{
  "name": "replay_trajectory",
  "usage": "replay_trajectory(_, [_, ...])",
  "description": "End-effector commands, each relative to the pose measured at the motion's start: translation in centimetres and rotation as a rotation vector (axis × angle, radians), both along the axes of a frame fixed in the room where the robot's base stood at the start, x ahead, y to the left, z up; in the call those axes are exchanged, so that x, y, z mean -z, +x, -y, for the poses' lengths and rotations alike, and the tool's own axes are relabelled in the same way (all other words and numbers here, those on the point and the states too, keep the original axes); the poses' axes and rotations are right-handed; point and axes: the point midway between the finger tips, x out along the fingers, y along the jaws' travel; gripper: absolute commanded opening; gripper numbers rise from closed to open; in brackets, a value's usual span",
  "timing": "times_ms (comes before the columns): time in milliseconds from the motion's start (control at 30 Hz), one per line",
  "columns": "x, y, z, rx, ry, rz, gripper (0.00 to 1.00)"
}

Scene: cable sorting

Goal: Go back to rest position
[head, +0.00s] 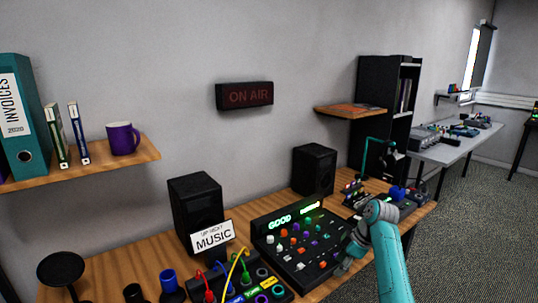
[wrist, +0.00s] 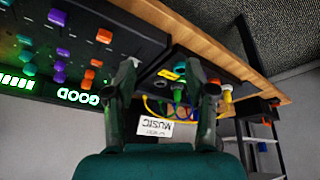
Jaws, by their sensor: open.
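My gripper (head: 347,262) is at the right front of the mixing console (head: 302,240) in the head view, at the end of my teal arm. In the wrist view, which looks upside down, my gripper (wrist: 169,80) has its two dark fingers spread apart with nothing held between them. Beyond them is the patch panel (wrist: 180,78) with coloured plugs and cables. In the head view, the patch panel has a red cable (head: 208,284) and a yellow cable (head: 234,266) at the bottom. Whether the gripper touches the console is unclear.
A "MUSIC" sign (head: 212,237), two black speakers (head: 196,203) and a dark round stand (head: 61,268) are on the wooden desk (head: 130,262). Small devices stand at the desk's right end. A shelf (head: 125,157) holds a purple mug (head: 123,138). Open floor (head: 470,220) lies to the right.

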Motion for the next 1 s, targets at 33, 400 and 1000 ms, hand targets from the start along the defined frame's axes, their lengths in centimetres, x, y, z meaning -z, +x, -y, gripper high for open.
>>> replay_trajectory(33, [0.7,-0.2,-0.2,0.006,0.0,0.0,0.55])
replay_trajectory(400, [5.8,-1.5,-0.8,0.093,-0.001,0.024,0.55])
replay_trajectory(1000, [22.6,-11.5,-2.7,0.43,0.015,0.144,0.55])
